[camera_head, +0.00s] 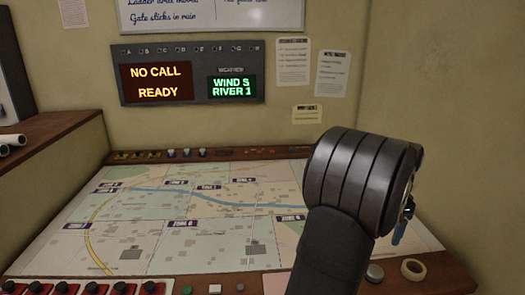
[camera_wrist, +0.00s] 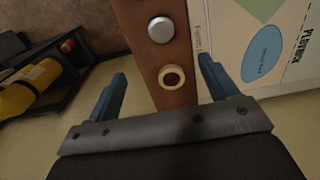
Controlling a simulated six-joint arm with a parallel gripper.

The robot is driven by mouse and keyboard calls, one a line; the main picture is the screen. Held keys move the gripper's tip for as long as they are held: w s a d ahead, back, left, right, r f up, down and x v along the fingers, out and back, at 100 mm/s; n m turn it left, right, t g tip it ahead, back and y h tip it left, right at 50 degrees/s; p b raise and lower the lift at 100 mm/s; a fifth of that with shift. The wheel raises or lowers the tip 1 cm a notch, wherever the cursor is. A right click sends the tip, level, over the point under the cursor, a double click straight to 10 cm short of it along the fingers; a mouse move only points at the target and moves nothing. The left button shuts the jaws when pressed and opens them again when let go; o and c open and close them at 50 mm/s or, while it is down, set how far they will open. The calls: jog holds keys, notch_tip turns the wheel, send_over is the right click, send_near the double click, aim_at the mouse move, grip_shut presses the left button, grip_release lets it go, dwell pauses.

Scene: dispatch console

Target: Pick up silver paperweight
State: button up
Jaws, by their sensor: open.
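The silver paperweight (camera_head: 374,272) is a small round metal disc on the wooden front edge of the console, at the lower right of the head view. In the wrist view it (camera_wrist: 160,29) shows near the top centre, beyond the fingertips. My gripper (camera_wrist: 162,71) is open and empty, its two blue fingers spread wide to either side of a tape roll. The paperweight lies past the roll, apart from the fingers. In the head view only a bit of a blue finger of my gripper (camera_head: 398,234) shows behind my dark wrist, above the console's right side.
A beige tape roll (camera_head: 413,269) lies right of the paperweight; the wrist view also shows it (camera_wrist: 172,76). The map board (camera_head: 150,240) fills the console top. A yellow cylinder (camera_wrist: 20,97) sits in a dark rack.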

jog(key=s+a+f+n+t+h, duration=0.1)
jog(key=a+n+h, duration=0.2)
jog(key=a+n, duration=0.15)
jog(key=x, duration=1.2)
jog(key=shift+d, duration=0.1)
jog(key=shift+s+x, duration=0.1)
jog(key=shift+x, duration=1.2)
jog(key=shift+s+x, duration=0.15)
jog(key=shift+x, duration=1.2)
jog(key=c, duration=1.5)
